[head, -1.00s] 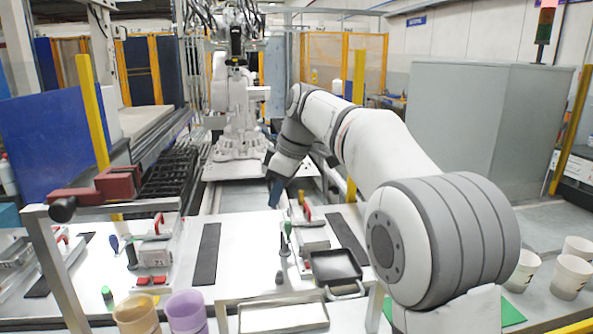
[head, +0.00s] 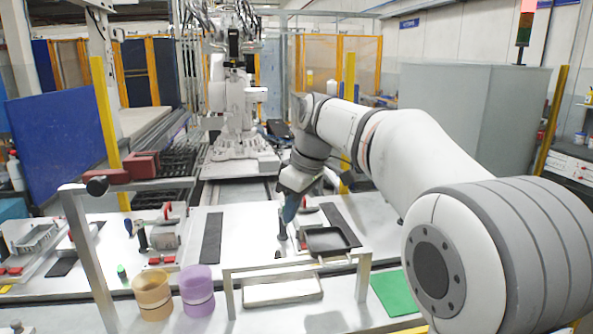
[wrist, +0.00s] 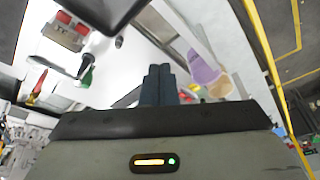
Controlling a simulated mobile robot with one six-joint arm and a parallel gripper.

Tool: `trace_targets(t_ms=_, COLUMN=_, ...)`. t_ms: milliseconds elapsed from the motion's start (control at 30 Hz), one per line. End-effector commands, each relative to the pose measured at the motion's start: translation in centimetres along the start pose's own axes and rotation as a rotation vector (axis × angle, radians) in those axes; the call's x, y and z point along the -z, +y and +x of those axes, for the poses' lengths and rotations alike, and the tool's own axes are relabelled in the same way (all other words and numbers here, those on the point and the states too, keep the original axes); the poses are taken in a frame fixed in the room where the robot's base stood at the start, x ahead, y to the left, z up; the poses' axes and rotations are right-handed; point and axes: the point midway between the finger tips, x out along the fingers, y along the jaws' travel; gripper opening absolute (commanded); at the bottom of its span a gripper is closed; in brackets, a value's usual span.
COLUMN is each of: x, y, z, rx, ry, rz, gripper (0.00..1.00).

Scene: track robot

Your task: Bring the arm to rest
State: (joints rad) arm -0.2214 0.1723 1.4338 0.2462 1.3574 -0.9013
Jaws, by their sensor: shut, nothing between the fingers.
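My gripper (head: 290,210) hangs from my arm over the white work table (head: 110,262), at the right of the head view's middle. Its dark blue fingers point down and are together, with nothing between them. In the wrist view the closed fingers (wrist: 158,84) show side by side at the middle. The gripper is close to the black tray (head: 327,240), left of it in the head view. I cannot tell its exact height above the table.
A tan cup (head: 152,297) and a purple cup (head: 197,292) stand at the front, left of a grey metal frame (head: 228,292). A green mat (head: 394,293) lies right of it. A grey rail with a red clamp (head: 143,165) is at the left. A large white robot (head: 237,110) stands behind.

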Motion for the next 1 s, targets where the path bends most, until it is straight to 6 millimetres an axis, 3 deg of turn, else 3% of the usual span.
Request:
trace_targets(t_ms=267, x=-7.4, y=-2.4, z=0.1, rx=-0.077, ry=-0.028, rz=0.274, gripper=0.00)
trace_targets(t_ms=500, x=-18.5, y=-7.6, z=2.6, rx=-0.199, ry=-0.043, rz=0.664, gripper=0.00)
trace_targets(t_ms=700, x=-26.0, y=-12.2, z=6.0, rx=-0.283, ry=-0.036, rz=0.924, gripper=0.00)
trace_targets(t_ms=867, x=-29.0, y=-14.1, z=7.6, rx=-0.316, ry=-0.029, rz=1.029, gripper=0.00)
trace_targets(t_ms=1000, x=-29.6, y=-14.5, z=8.0, rx=-0.323, ry=-0.027, rz=1.053, gripper=0.00)
